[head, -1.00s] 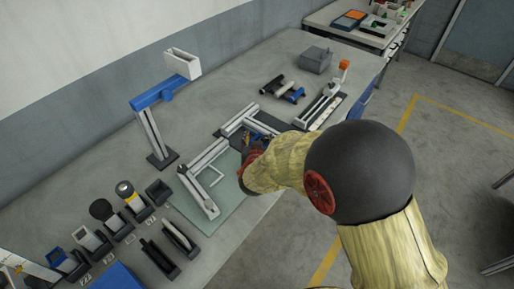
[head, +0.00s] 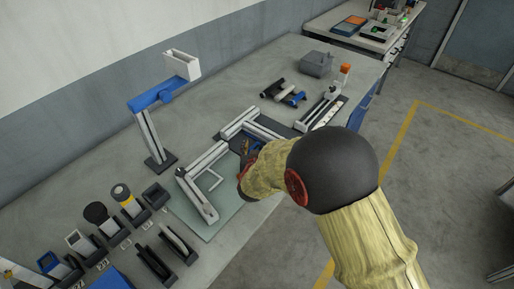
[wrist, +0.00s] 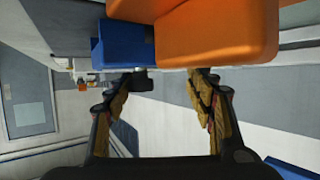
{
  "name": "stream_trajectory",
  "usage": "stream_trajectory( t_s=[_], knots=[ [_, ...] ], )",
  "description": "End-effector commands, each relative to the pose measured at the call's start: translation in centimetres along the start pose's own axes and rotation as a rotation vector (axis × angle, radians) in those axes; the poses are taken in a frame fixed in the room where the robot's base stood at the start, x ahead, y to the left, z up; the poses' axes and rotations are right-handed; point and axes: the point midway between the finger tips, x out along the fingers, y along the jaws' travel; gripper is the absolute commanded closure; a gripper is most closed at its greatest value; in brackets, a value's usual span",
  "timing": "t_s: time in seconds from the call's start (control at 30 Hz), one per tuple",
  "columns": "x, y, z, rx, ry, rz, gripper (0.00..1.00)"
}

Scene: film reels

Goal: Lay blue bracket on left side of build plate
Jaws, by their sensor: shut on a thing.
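My gripper (head: 246,160) is low over the near end of the white-railed frame, mostly hidden by my own arm in the head view. In the wrist view, the fingers of my gripper (wrist: 170,90) stand apart around a close-up thing. A blue piece (wrist: 120,45), which looks like the blue bracket, is at the left fingertip. A large orange block (wrist: 225,35) fills the upper right; how the two join is hidden. A blue patch (head: 264,130) shows by the frame in the head view. A pale green plate (head: 232,200), likely the build plate, lies flat beneath the frame.
The white-railed frame (head: 198,165) surrounds the work spot. A blue-topped stand (head: 150,125) rises at left. Several holders (head: 105,222) line the near left edge. Rollers (head: 283,92) and a grey box (head: 316,64) sit behind. The bench between stand and rollers is clear.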

Motion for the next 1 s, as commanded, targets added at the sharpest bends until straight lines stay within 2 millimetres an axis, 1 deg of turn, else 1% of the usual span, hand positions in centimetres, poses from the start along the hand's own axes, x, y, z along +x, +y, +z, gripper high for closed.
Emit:
stream_trajectory(
  t_s=[0.03, 0.37, 0.63, 0.73, 0.87, 1.0],
  knots=[
    [0.1, 0.0, 0.2, 0.000, -0.001, 0.000, 0.45],
    [0.0, 0.0, 0.1, 0.000, -0.001, 0.000, 0.27],
    [0.0, 0.0, 0.1, 0.000, -0.001, 0.000, 0.27],
    [-0.2, 0.0, -0.3, 0.000, 0.000, 0.000, 0.27],
    [-1.9, -0.1, -0.3, -0.001, -0.002, -0.001, 0.27],
    [-4.7, -0.1, -0.4, -0.002, 0.000, -0.003, 0.27]
  ],
)
